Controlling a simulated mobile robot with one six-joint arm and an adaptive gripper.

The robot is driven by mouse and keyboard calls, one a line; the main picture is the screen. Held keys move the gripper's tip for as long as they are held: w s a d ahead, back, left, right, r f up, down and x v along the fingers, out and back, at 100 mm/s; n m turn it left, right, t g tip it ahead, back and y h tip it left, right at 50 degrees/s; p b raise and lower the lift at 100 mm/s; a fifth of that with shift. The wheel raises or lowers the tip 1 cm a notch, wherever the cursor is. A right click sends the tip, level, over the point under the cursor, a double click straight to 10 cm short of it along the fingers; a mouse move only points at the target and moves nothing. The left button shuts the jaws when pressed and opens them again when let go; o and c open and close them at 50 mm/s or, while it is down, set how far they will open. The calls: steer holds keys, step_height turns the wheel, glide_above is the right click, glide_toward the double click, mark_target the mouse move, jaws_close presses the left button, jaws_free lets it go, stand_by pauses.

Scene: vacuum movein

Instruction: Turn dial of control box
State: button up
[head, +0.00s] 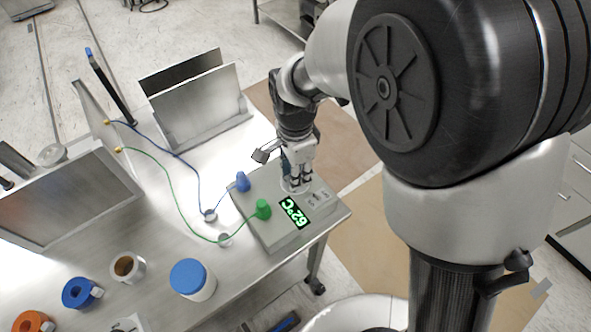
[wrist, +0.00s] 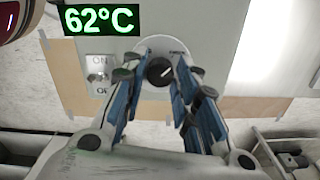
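The grey control box (head: 268,228) stands near the table's right edge, with a green display (head: 294,213) reading 62°C. The same display shows in the wrist view (wrist: 101,19). The round black dial (wrist: 159,71) has a white mark slanting up to the right. My gripper (wrist: 157,86) points at the box face, with its blue-padded fingers on either side of the dial. Gaps show between the fingers and the dial, so it looks open. In the head view my gripper (head: 297,186) is down over the box and hides the dial.
An on/off switch (wrist: 99,68) sits beside the dial. Blue (head: 243,182) and green (head: 263,209) plugs with cables stand on the box. A blue-lidded jar (head: 193,279), tape rolls (head: 81,293) and a metal holder (head: 200,105) are on the table.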

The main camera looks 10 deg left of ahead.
jaws_close()
steer(key=n+p, duration=0.1)
steer(key=n, duration=0.2)
steer(key=shift+r+p, duration=0.15)
steer(key=shift+p, duration=0.25)
steer(key=n+p, duration=0.2)
steer(key=n, duration=0.2)
steer(key=n+p, duration=0.2)
steer(key=n, duration=0.3)
steer(key=shift+n, duration=0.4)
steer(key=shift+n+p, duration=0.6)
steer(key=shift+n, duration=2)
